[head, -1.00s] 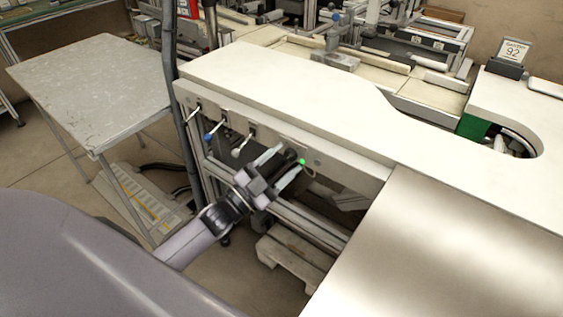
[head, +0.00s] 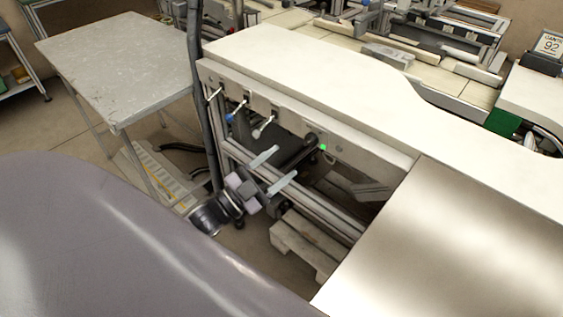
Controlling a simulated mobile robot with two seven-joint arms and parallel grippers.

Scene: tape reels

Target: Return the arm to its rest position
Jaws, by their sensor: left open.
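My left gripper (head: 273,171) shows near the middle of the head view. Its two pale fingers are spread apart with nothing between them. It is in front of the side of the white-topped bench (head: 300,62), below the bench top, and looks apart from it. A dark round rod or knob (head: 311,139) and a small green light (head: 323,147) on the bench side are just above and to the right of the fingers. Most of my left arm is hidden behind my grey body at the lower left. My right gripper is not in view.
A grey metal table (head: 120,62) stands at the left. Levers, one with a blue knob (head: 230,117), stick out from the bench side. A wooden pallet (head: 302,243) lies on the floor under the bench. A shiny metal panel (head: 450,245) fills the lower right.

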